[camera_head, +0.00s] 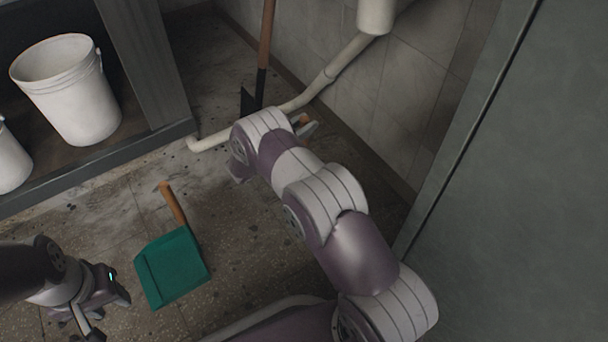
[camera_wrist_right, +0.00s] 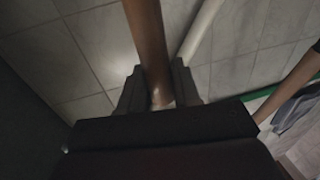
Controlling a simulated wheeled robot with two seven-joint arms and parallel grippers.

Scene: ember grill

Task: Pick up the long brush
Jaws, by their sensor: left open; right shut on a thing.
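In the right wrist view a brown wooden handle, which I take to be the long brush (camera_wrist_right: 147,40), runs up between the fingers of my right gripper (camera_wrist_right: 157,98). The gripper is shut on it. The brush's head is not in view. My left gripper (camera_head: 104,318) is open and empty at the lower left, to the left of the green dustpan.
A green dustpan (camera_head: 172,268) with an orange handle lies on the floor. A long-handled tool with a black lower part (camera_head: 261,88) stands behind my right arm. A pale pipe (camera_head: 325,82) runs along the wall. White buckets (camera_head: 75,95) stand on a shelf at left. A grey panel (camera_head: 510,200) bounds the right.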

